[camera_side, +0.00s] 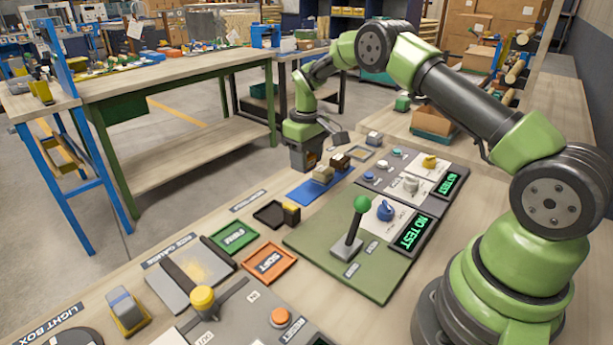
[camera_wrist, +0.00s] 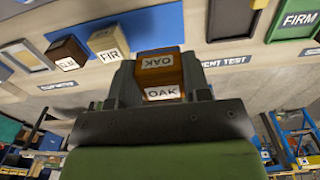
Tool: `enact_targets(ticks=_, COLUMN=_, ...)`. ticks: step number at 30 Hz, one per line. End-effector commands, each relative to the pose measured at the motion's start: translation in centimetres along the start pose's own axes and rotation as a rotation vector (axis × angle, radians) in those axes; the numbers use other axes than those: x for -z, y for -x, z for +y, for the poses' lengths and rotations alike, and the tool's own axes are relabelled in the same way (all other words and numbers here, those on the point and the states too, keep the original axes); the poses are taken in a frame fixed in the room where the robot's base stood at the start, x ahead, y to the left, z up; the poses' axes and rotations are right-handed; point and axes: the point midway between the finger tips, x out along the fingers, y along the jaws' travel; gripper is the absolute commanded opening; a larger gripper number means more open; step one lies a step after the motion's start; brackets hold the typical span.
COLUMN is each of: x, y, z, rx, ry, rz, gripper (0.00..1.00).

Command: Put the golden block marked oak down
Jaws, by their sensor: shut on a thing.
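My gripper (camera_side: 305,162) is shut on the golden-brown block marked OAK, seen between the fingers in the wrist view (camera_wrist: 160,72). Its OAK labels show on two faces. In the side view the block is mostly hidden by the fingers. My gripper is just beside the left edge of the blue mat (camera_side: 305,191). I cannot tell whether the block touches the bench. A pale block marked FIR (camera_wrist: 108,42) and a dark brown block (camera_wrist: 67,54) with a partly readable label stand on the blue mat, apart from my gripper.
A black tray (camera_side: 262,217), the green FIRM tray (camera_side: 234,251) and the orange SOFT tray (camera_side: 268,277) lie nearer the side camera. A green panel with a green-knobbed lever (camera_side: 354,235) stands right of them. Bare bench lies around the labels.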

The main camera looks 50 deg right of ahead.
Motion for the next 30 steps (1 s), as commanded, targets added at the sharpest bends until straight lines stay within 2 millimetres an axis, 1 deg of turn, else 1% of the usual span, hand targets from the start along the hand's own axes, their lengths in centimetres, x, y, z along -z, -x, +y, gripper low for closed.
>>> enact_targets(ticks=1, x=0.1, y=0.9, z=0.0, rx=-0.001, ry=0.000, rz=0.004, gripper=0.21)
enact_targets(ticks=2, x=0.1, y=1.3, z=-0.1, rx=0.000, ry=0.000, rz=0.003, gripper=0.21)
enact_targets(ticks=4, x=0.2, y=2.1, z=-1.0, rx=-0.001, ry=0.004, rz=0.002, gripper=0.21)
enact_targets(ticks=5, x=0.2, y=2.4, z=-1.7, rx=0.000, ry=0.008, rz=0.001, gripper=0.21)
enact_targets(ticks=9, x=0.2, y=3.0, z=-6.1, rx=0.001, ry=0.014, rz=-0.001, gripper=0.21)
enact_targets(ticks=12, x=0.1, y=3.0, z=-8.6, rx=0.000, ry=0.014, rz=-0.001, gripper=0.21)
enact_targets(ticks=13, x=0.0, y=2.9, z=-9.1, rx=0.000, ry=0.013, rz=-0.002, gripper=0.21)
enact_targets(ticks=15, x=-0.1, y=2.0, z=-9.8, rx=0.000, ry=0.011, rz=-0.004, gripper=0.21)
enact_targets(ticks=17, x=-0.2, y=0.9, z=-10.1, rx=0.001, ry=0.008, rz=-0.006, gripper=0.21)
enact_targets(ticks=21, x=-0.2, y=-1.8, z=-10.0, rx=0.001, ry=0.006, rz=-0.004, gripper=0.21)
enact_targets(ticks=26, x=-0.1, y=-3.5, z=-10.0, rx=0.000, ry=0.007, rz=-0.001, gripper=0.21)
enact_targets(ticks=30, x=-0.1, y=-5.5, z=-10.0, rx=0.000, ry=0.007, rz=-0.002, gripper=0.21)
